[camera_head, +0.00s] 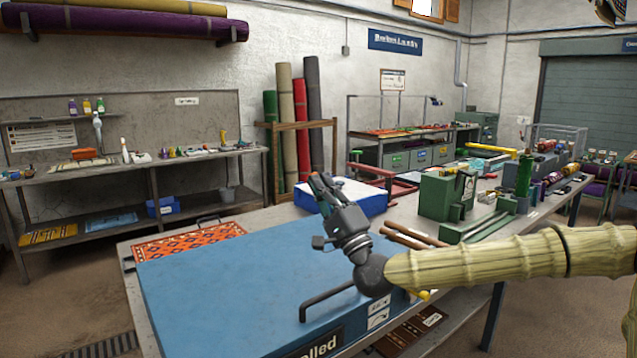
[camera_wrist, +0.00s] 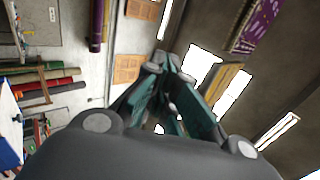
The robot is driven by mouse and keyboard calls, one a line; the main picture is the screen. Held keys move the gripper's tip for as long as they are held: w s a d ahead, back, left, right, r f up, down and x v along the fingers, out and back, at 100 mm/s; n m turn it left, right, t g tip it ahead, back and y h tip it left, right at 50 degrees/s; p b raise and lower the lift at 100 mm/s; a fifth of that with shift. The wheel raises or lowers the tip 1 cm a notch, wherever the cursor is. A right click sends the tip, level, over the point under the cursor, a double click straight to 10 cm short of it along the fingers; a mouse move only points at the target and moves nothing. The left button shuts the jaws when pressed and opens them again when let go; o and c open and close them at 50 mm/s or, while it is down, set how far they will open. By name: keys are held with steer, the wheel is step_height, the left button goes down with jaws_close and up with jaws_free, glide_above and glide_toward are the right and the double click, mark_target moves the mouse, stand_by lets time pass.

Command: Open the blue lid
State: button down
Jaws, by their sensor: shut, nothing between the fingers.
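The blue lid (camera_head: 225,275) is a large flat panel, lying level on the near end of the workbench. A dark bar handle (camera_head: 325,300) stands at its front right edge, partly hidden behind my wrist. The front below the lid carries a dark label ending in "lled". My gripper (camera_head: 320,183) is above the lid's right part, with its fingers pointing up and away from the handle. The fingers are shut and empty. In the wrist view, the closed fingertips (camera_wrist: 163,62) point towards the wall and ceiling, and the lid is not visible there.
An orange patterned rug (camera_head: 190,241) shows at the lid's back edge. A blue and white box (camera_head: 345,196) stands behind my gripper. Wooden rods (camera_head: 415,236) and a green machine (camera_head: 447,193) are on the bench to the right.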

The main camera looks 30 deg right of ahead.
steer(key=p+x, duration=0.3)
steer(key=x, duration=0.8)
steer(key=shift+w, duration=0.15)
stand_by(1.4)
